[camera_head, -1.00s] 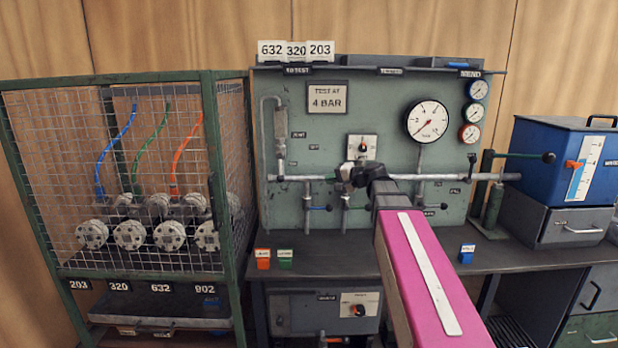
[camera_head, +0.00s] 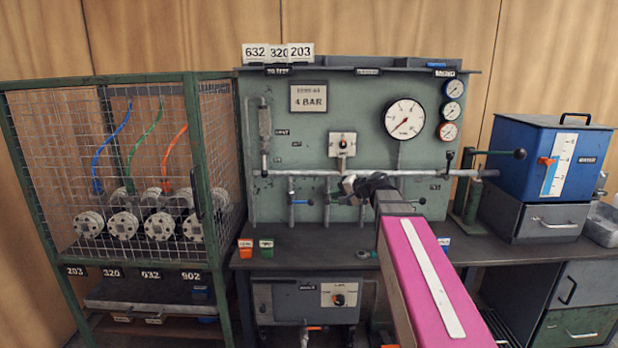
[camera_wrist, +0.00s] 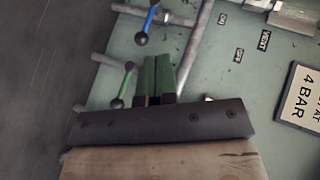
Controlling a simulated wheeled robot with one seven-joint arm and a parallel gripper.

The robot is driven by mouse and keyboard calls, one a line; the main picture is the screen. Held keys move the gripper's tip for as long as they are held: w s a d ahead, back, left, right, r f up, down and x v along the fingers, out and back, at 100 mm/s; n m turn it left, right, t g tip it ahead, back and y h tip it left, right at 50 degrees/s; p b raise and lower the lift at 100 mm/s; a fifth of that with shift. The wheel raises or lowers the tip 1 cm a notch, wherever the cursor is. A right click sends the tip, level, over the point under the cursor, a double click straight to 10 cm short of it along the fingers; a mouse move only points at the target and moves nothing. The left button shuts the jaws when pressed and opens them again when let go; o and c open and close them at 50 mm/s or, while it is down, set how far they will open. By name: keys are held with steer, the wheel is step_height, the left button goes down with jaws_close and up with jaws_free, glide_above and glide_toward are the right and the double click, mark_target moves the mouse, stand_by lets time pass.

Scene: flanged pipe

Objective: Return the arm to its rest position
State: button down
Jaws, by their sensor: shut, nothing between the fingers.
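My arm reaches up from the bottom right in the head view, with a pink link carrying a white stripe. Its dark gripper (camera_head: 350,184) is in front of the green test panel (camera_head: 290,205), near the horizontal pipe (camera_head: 300,172). In the wrist view my gripper (camera_wrist: 155,62) has its green fingers together with nothing between them. Blue-handled (camera_wrist: 147,22) and green-handled (camera_wrist: 124,85) levers show close to the fingers in that view. I cannot tell from the head view whether the gripper touches the pipe.
A green mesh cage (camera_head: 193,140) with several flanges stands at the left. A dial gauge (camera_head: 404,119) is on the panel. A blue tank (camera_head: 560,160) stands at the right.

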steer(key=s+d+f+n+g+h, duration=0.1)
steer(key=s+d+f+g+h, duration=0.1)
steer(key=s+f, duration=0.5)
steer(key=s+d+f+n+g+h, duration=0.2)
steer(key=s+f, duration=0.5)
steer(key=f, duration=0.6)
steer(key=s+d+f+n+g+h, duration=0.1)
steer(key=s+d+f+g+h, duration=0.2)
steer(key=f, duration=0.7)
steer(key=s+d+h, duration=0.2)
steer(key=s+h, duration=0.2)
steer(key=shift+s+d+f+g, duration=0.2)
steer(key=shift+s+f+g, duration=0.1)
steer(key=shift+f, duration=0.1)
